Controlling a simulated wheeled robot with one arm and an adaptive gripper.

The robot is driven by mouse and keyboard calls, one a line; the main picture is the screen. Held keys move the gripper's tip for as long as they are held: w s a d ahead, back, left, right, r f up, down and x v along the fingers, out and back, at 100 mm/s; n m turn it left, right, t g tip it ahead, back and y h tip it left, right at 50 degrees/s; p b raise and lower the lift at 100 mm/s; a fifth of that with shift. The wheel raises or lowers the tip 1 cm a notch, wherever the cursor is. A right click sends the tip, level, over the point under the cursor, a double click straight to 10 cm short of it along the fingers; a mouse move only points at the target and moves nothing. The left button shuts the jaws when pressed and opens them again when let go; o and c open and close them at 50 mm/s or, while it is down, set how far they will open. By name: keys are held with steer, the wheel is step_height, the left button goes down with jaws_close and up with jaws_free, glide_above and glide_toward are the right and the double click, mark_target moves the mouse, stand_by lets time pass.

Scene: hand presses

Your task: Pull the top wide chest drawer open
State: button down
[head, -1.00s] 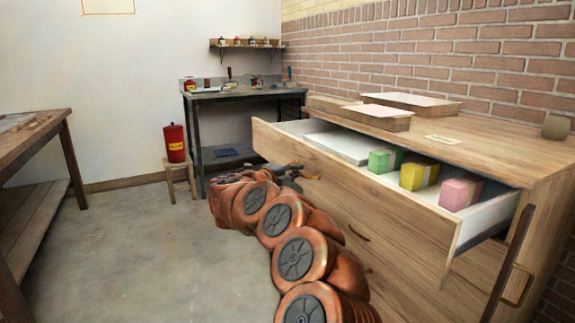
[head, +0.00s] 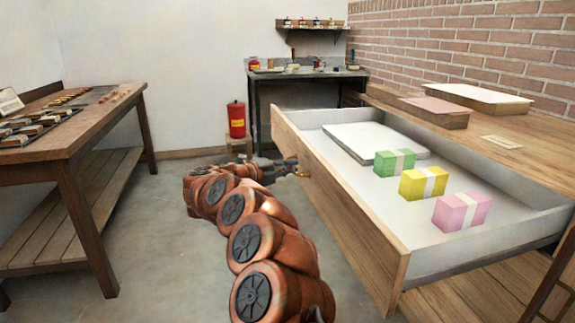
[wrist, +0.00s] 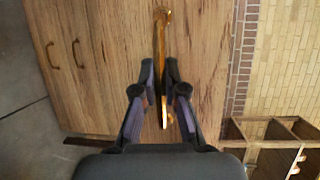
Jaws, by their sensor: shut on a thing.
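The top wide chest drawer (head: 345,205) stands far out from the wooden chest in the head view. Its white inside shows a white stack of sheets (head: 365,142) and green (head: 392,163), yellow (head: 422,184) and pink (head: 461,211) banded blocks. My gripper (head: 291,167) is at the drawer's front, beyond my arm. In the wrist view my gripper (wrist: 163,88) has its two fingers on either side of the brass handle (wrist: 161,45) and is shut on it. The wooden drawer front (wrist: 205,50) lies behind the handle.
A wooden workbench (head: 75,130) with small blocks stands at the left. A dark bench (head: 310,72) and a red canister (head: 236,120) are at the back. Flat boxes (head: 436,111) lie on the chest top.

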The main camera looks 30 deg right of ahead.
steer(key=shift+w+r, duration=0.1)
steer(key=c, duration=1.2)
jaws_free()
steer(key=shift+a, duration=0.1)
steer(key=a+r, duration=0.1)
steer(key=a, duration=1.1)
steer(key=shift+s, duration=0.45)
